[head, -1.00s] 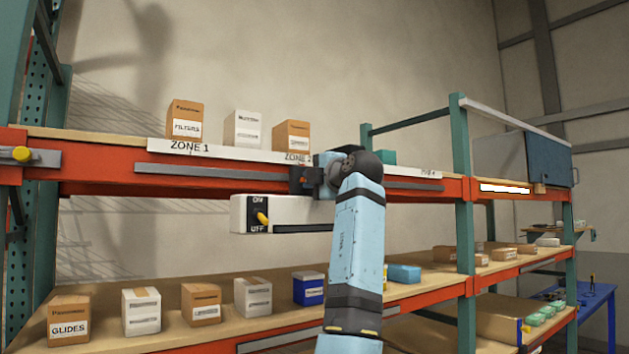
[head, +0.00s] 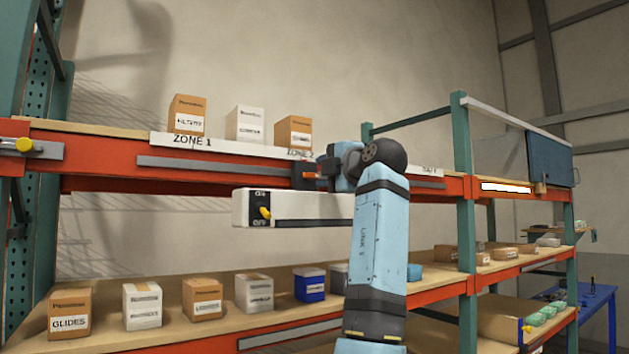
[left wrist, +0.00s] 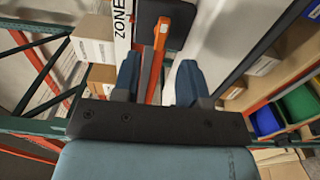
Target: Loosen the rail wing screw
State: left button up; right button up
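A dark clamp block (head: 303,175) sits on the grey rail along the upper shelf beam. An orange handle-like part (head: 314,174) on it may be the wing screw; its wings are too small to make out. My left gripper (head: 325,174) is at the block's right side in the head view, its fingers mostly hidden. In the left wrist view my left gripper (left wrist: 158,75) is open, with two blue fingers apart. The orange part (left wrist: 162,35) shows between and beyond the fingers; contact cannot be told. My right gripper is not in view.
A white console (head: 300,208) with a yellow ON/OFF switch hangs under the beam. A yellow knob (head: 23,145) is at the far left post. Boxes stand on the upper shelf and the lower shelf (head: 210,330). Open space lies before the shelves on the left.

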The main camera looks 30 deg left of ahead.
pick_arm(q)
jog(key=b+v, duration=0.1)
jog(key=v, duration=0.7)
